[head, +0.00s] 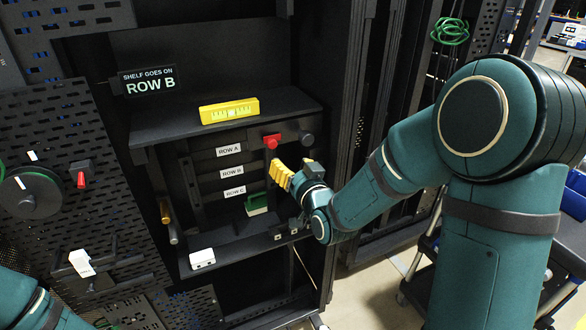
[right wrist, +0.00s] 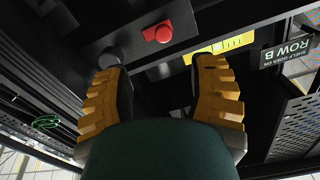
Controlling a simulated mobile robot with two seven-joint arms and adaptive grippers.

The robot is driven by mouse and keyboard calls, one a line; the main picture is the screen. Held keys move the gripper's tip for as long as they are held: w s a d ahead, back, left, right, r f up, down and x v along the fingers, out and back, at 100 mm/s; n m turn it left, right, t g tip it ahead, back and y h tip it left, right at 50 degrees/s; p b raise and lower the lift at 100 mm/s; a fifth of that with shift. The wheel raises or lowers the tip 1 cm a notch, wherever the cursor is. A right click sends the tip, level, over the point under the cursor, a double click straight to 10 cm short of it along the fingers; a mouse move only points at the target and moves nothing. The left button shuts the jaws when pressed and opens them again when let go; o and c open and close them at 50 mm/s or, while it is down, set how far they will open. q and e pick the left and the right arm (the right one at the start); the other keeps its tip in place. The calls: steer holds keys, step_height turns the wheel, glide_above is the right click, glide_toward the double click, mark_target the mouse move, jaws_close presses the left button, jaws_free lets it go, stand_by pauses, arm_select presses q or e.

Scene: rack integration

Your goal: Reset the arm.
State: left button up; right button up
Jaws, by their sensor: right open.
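My right arm (head: 400,165) reaches in from the right toward the rack. My right gripper (head: 291,167), with yellow ribbed fingers, is in front of the rack, just below the red knob (head: 271,141). In the right wrist view the gripper (right wrist: 160,68) is open, its fingers wide apart with nothing between them. The red knob (right wrist: 162,33) and a black knob (right wrist: 110,57) show beyond the fingertips. My left arm (head: 40,305) shows only at the lower left corner; its gripper is out of view.
The rack shelf (head: 175,128) carries a yellow level (head: 229,111). Slots labelled Row A, Row B (head: 232,172) and Row C lie below. A green-and-white item (head: 257,204) and a white block (head: 202,258) sit lower. A perforated panel (head: 75,130) stands left.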

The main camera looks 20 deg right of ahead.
steer(key=shift+s, duration=0.4)
steer(key=s+a+f+g, duration=0.2)
steer(key=f+g, duration=0.1)
steer(key=f, duration=0.4)
steer(key=s+a+f+g+y, duration=0.1)
steer(key=s+a+f+g, duration=0.15)
steer(key=f, duration=0.55)
steer(key=s+a+f+g, duration=0.1)
steer(key=s+f+g, duration=0.15)
steer(key=f, duration=0.45)
steer(key=s+a+f+g+y, duration=0.1)
steer(key=s+a+f+g, duration=0.2)
steer(key=s+f, duration=0.3)
steer(key=s+a+f+n+g+y, duration=0.1)
steer(key=s+a+f+g, duration=0.3)
steer(key=s, duration=0.5)
step_height(320, 180, down, 3)
steer(key=shift+a+r+g, duration=0.15)
steer(key=shift+a+g, duration=0.15)
steer(key=shift+g, duration=0.4)
